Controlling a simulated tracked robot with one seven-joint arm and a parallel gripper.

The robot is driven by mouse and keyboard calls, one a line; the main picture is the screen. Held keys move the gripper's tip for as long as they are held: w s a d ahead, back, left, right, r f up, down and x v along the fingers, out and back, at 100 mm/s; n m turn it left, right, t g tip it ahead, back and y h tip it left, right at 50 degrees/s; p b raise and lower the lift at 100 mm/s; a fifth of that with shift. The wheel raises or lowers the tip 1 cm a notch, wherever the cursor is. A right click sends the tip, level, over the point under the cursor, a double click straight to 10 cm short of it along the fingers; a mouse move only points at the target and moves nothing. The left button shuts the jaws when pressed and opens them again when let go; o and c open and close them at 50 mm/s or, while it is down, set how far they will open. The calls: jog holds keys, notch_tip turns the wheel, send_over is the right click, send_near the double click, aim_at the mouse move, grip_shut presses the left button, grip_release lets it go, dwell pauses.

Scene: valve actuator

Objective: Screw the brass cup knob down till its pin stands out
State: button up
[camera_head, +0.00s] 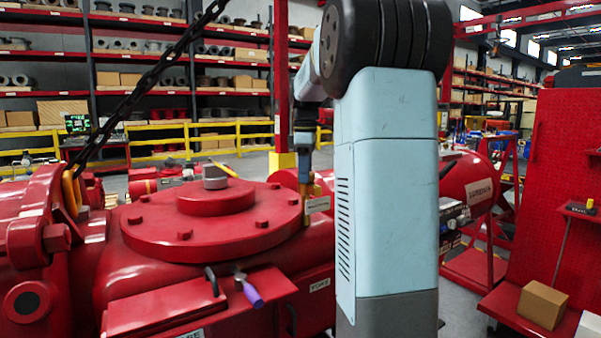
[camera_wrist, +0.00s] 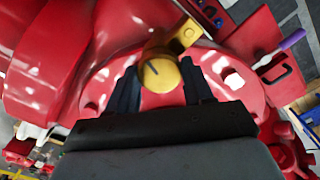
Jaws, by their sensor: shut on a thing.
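The brass cup knob (camera_wrist: 160,76) is between the two dark fingers of my gripper (camera_wrist: 158,84) in the wrist view. The fingers flank it on both sides, and the gripper is shut on it. A short dark line shows on the knob's round face; I cannot tell whether it is a pin or a mark. A brass bracket (camera_wrist: 186,34) is just beyond the knob. In the head view my gripper (camera_head: 304,168) points down at a small brass part (camera_head: 313,188) beside the big red flange; my arm hides some of this area.
The red bolted flange (camera_head: 210,228) with a grey cap (camera_head: 215,177) is left of my gripper. A chain (camera_head: 150,80) hangs at upper left. A purple-handled tool (camera_head: 248,290) lies on the front ledge. A red panel (camera_head: 560,180) stands at right.

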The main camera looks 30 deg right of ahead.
jog(key=shift+s+d, duration=0.1)
jog(key=shift+d, duration=0.1)
jog(key=o, duration=1)
jog(key=shift+o, duration=0.2)
jog(key=shift+a, duration=0.1)
jog(key=shift+r, duration=0.15)
notch_tip(320, 180, up, 14)
jog(key=shift+f, duration=0.25)
